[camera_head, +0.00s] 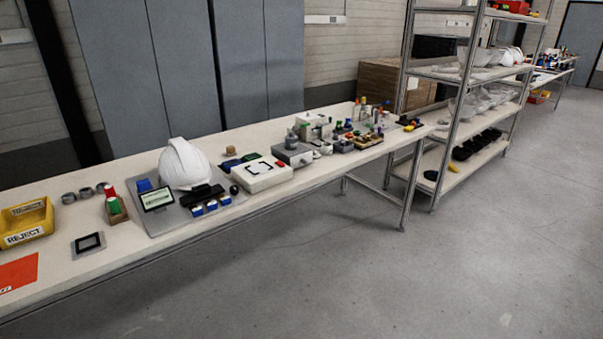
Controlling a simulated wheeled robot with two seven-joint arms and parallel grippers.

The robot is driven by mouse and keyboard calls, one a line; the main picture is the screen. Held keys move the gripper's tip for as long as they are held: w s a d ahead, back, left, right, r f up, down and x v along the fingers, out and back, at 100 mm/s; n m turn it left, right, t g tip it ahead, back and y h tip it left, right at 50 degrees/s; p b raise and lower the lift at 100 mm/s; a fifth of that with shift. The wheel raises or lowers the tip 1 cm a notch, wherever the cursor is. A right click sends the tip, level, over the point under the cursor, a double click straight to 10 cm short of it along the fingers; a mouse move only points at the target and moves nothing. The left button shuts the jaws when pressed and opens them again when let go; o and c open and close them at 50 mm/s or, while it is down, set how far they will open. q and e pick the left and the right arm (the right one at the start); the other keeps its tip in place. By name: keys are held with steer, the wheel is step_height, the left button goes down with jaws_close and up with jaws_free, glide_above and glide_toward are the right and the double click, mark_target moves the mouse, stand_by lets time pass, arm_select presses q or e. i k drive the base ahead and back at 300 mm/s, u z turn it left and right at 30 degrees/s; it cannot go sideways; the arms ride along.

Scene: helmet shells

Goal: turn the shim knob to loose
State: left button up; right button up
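A long white workbench (330,172) runs from the lower left to the middle right. On it a grey plate (168,217) carries a white helmet shell (186,165), a small display (157,199) and several blue and black parts. A small dark round piece (234,190) is at the plate's right end. A white box (262,175) and a grey box (292,153) stand to the right. I cannot tell which piece is the shim knob, or its setting, at this size. Neither of my grippers is in view.
A yellow REJECT bin (27,222), grey rings and a flat dark-screened panel (88,243) lie at the left. Many small parts crowd the bench's right end. A metal shelf rack (470,85) stands beyond. The floor (400,280) in front is clear.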

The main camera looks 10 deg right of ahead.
mark_target(235, 190)
steer(key=z, duration=0.4)
steer(key=i, duration=0.85)
steer(key=u, duration=0.6)
steer(key=i, duration=0.65)
steer(key=u, duration=0.7)
